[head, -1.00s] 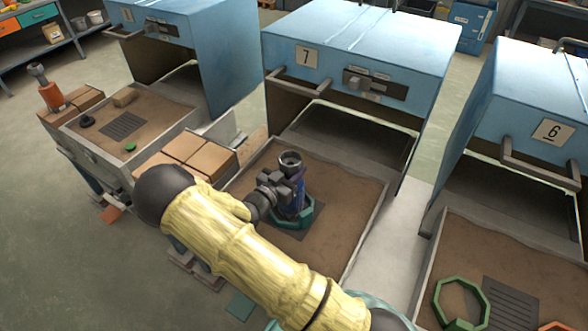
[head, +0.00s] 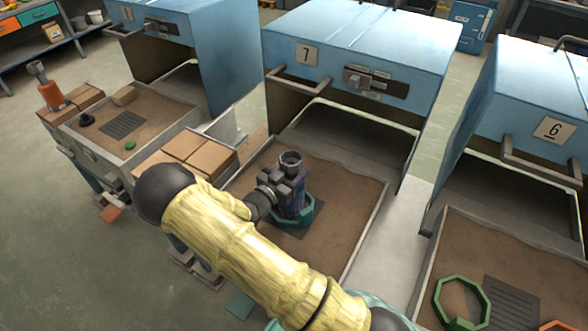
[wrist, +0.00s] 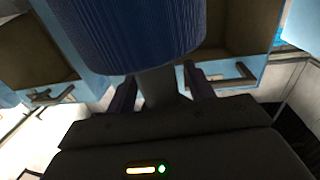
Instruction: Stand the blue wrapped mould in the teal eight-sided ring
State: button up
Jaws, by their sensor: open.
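The blue wrapped mould (head: 299,196) stands upright inside the teal eight-sided ring (head: 309,211) on the sand bed in front of oven 7. Its dark grey cup-like top shows above my gripper. In the wrist view its blue ribbed side (wrist: 130,38) fills the upper middle. My gripper (head: 286,187) is open, level with the mould's upper part and coming from its left. In the wrist view the fingers (wrist: 160,90) are spread apart below the mould's side. The mould's foot and part of the ring's near side are hidden or too small to judge.
A dark plate (head: 312,229) lies under the ring. Brown blocks (head: 190,150) sit left of the tray. The oven 7 front and handle (head: 298,82) rise behind. Bare sand (head: 345,190) lies right of the ring. A green ring (head: 440,297) lies in the right tray.

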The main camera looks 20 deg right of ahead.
jog(key=shift+r, duration=0.4)
jog(key=b+v, duration=0.1)
jog(key=v, duration=1.1)
jog(key=shift+f, duration=0.15)
jog(key=w+d+n+g+y, duration=0.2)
jog(key=w+y, duration=0.2)
jog(key=y, duration=0.4)
jog(key=s+d+r+n+g+y, duration=0.3)
jog(key=s+r+n, duration=0.1)
jog(key=s, duration=0.5)
jog(key=s+d+r+n+g+y, duration=0.3)
jog(key=s+r+n, duration=0.1)
jog(key=s, duration=0.6)
jog(key=shift+d+r, duration=0.3)
jog(key=shift+r, duration=0.15)
